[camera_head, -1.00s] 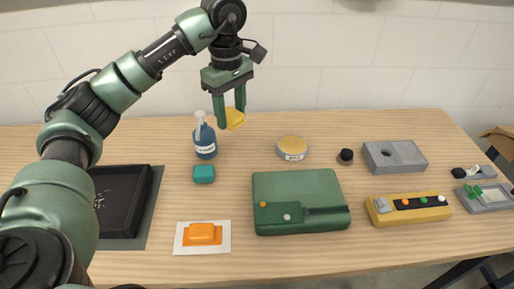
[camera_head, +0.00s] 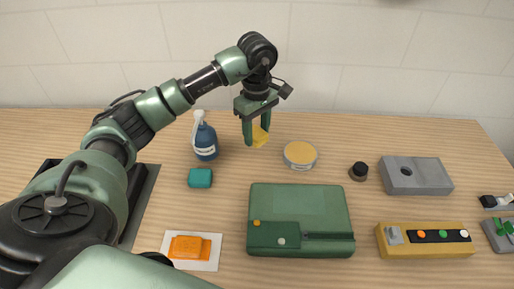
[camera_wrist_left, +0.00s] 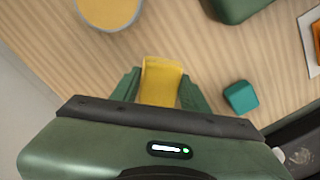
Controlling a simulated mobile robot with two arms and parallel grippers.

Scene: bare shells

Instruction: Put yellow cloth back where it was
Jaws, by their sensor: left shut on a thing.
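The yellow cloth (camera_head: 260,136) is a small folded piece held between the fingers of my left gripper (camera_head: 257,132). The gripper is shut on it and points down above the back part of the table, between the blue pump bottle (camera_head: 205,141) and the round tin with a yellow top (camera_head: 300,154). In the left wrist view the cloth (camera_wrist_left: 161,80) sticks out between the two green fingers (camera_wrist_left: 158,92). My right gripper is not in view.
A teal block (camera_head: 200,178), an orange item on a white sheet (camera_head: 207,252), a green case (camera_head: 300,215), a black knob (camera_head: 359,171), a grey block (camera_head: 416,176) and a yellow button box (camera_head: 426,240) stand on the table. My arm covers much of a dark tray (camera_head: 140,200).

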